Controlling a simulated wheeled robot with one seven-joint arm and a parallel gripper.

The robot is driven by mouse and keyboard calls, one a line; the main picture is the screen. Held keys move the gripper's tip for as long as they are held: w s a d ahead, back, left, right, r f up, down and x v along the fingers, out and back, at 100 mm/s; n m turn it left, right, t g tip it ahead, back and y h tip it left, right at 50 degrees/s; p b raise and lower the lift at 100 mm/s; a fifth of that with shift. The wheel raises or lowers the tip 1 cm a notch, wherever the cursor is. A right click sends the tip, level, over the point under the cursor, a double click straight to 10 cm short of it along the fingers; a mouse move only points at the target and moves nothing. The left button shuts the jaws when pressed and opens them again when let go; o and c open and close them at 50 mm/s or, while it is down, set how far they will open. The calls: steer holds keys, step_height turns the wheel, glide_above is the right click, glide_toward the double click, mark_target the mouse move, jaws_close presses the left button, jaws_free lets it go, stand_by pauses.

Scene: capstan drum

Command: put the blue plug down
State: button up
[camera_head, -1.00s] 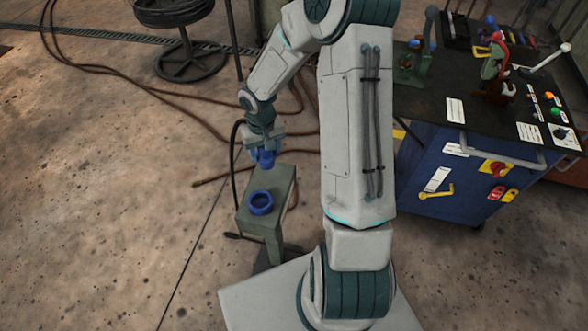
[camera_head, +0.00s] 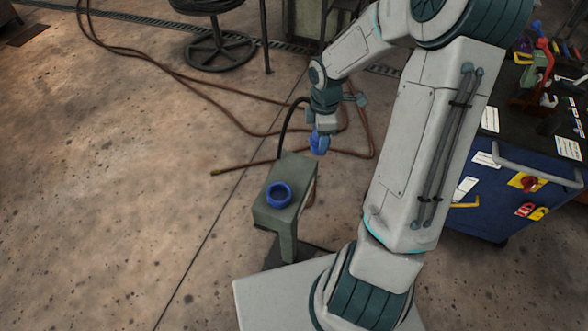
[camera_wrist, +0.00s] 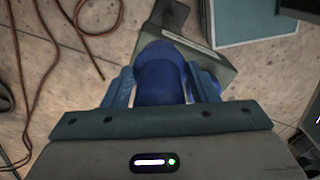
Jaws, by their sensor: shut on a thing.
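The blue plug (camera_head: 320,142) is held in my gripper (camera_head: 318,138), past the far end of the green stand (camera_head: 292,172) in the head view. In the wrist view the plug (camera_wrist: 160,78) sits between the two blue fingers of my gripper (camera_wrist: 161,88), which are shut on it. The stand (camera_wrist: 213,62) shows behind the plug there, partly covered by it. A blue ring (camera_head: 280,194) lies on the near part of the stand's top in the head view. The plug is apart from the ring, and its height over the stand is hard to tell.
A blue cabinet (camera_head: 490,185) with controls on top stands at the right. A brown hose (camera_head: 225,105) snakes over the floor behind the stand. The floor left of the stand is clear.

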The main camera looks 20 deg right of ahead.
steer(key=s+d+r+n+b, duration=0.15)
steer(key=d+n, duration=0.25)
steer(key=n, duration=0.7)
steer(key=shift+w+a+f+b, duration=0.35)
steer(key=shift+w+a+f, duration=0.3)
steer(key=shift+a+f, duration=1.2)
steer(key=shift+w+a+f+b, duration=0.35)
steer(key=shift+w+a+f, duration=0.35)
steer(key=shift+a+f, duration=1.15)
steer(key=shift+w+a+f+b, duration=0.35)
steer(key=shift+w+a+f, duration=0.3)
steer(key=shift+a+f, duration=1.15)
steer(key=shift+f, duration=0.1)
steer(key=shift+f, duration=0.15)
steer(key=o, duration=1.1)
